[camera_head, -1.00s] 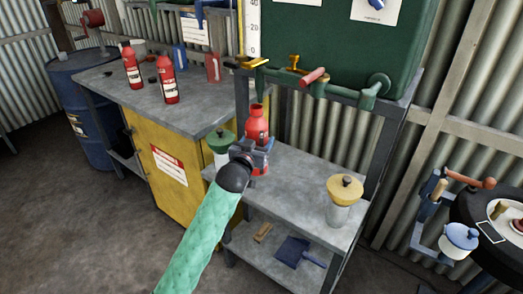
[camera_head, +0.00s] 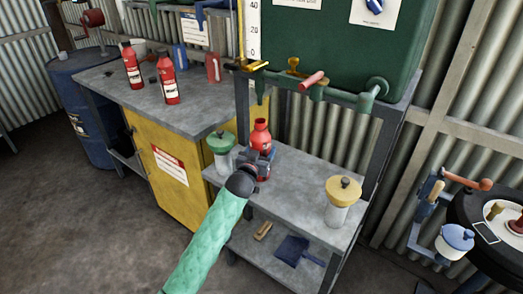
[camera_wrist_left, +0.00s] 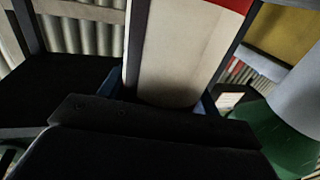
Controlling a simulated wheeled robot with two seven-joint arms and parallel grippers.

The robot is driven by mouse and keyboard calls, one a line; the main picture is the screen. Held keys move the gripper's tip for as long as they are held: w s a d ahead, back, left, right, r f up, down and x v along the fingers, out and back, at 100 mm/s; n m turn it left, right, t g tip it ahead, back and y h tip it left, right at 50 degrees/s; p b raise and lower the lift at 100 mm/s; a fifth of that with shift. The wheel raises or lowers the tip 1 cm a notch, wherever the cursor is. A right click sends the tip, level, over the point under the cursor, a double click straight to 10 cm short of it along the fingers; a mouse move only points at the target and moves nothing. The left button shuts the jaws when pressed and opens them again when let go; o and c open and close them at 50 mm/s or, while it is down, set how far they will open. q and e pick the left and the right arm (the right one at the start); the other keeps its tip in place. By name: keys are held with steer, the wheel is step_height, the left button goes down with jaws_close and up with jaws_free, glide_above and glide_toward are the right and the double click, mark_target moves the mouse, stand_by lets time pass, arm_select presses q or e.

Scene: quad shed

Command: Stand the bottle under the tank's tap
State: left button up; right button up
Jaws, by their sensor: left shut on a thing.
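A red bottle (camera_head: 261,137) stands upright in my left gripper (camera_head: 259,163) at the left part of the grey shelf (camera_head: 292,186). My left gripper is shut on it. In the left wrist view the bottle (camera_wrist_left: 190,50) shows a pale label and a red part above. I cannot tell whether its base touches the shelf. The green tank (camera_head: 335,45) is above, with a green pipe (camera_head: 345,97), a red-handled lever (camera_head: 313,79) and brass fittings (camera_head: 253,65) along its lower edge. The bottle's mouth is below the left end of this pipework. My right gripper is not in view.
A green-topped jar (camera_head: 220,148) stands close left of the bottle and a yellow-topped jar (camera_head: 342,200) at the shelf's right. The shelf between is clear. Two more red bottles (camera_head: 133,66) (camera_head: 168,80) stand on the workbench (camera_head: 120,95).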

arm_select(q)
steer(key=shift+f, duration=0.1)
steer(key=o, duration=1.1)
